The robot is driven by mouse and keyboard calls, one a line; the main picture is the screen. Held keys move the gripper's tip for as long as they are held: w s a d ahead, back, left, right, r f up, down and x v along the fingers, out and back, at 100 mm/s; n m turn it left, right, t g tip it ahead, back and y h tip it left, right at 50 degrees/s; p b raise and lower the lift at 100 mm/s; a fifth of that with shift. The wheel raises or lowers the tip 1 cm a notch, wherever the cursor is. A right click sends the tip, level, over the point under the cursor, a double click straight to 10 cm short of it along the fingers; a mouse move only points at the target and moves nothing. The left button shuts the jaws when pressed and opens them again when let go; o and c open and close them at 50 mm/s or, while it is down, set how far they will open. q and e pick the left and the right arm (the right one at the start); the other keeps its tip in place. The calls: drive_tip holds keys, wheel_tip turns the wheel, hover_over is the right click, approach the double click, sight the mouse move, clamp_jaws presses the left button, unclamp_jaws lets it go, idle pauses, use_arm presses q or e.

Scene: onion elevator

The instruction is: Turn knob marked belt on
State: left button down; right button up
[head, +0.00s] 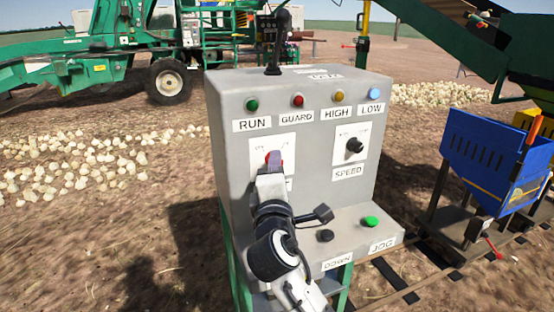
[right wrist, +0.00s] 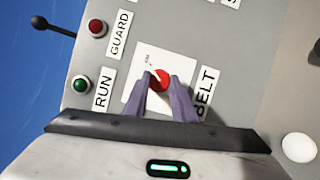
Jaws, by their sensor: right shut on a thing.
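The grey control box (head: 225,120) stands in front of me. Its belt knob is red (right wrist: 159,79) and sits on a white plate (right wrist: 140,79) next to the BELT label (right wrist: 206,92). My right gripper (head: 274,162) reaches the box front from below and is shut on the knob. In the right wrist view its two purple fingers (right wrist: 166,88) lie on either side of the knob. In the head view the gripper hides most of the knob and its label. My left gripper is not in view.
The box also has a black SPEED knob (head: 354,146), a green JOG button (head: 371,221), a black DOWN button (head: 325,235) and several lamps along the top. A black lever (head: 273,55) rises from the box top. A blue hopper (head: 490,155) stands at right. Onions (head: 80,160) lie on the soil at left.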

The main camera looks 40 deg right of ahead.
use_arm(q)
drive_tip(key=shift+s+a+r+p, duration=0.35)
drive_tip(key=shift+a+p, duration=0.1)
drive_tip(key=shift+p, duration=0.2)
use_arm(e)
drive_tip(key=shift+m, duration=0.8)
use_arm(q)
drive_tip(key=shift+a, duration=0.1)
use_arm(e)
drive_tip(key=o, duration=1)
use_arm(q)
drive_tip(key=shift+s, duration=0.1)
use_arm(e)
drive_tip(key=shift+o, duration=0.2)
drive_tip(key=shift+r, duration=0.15)
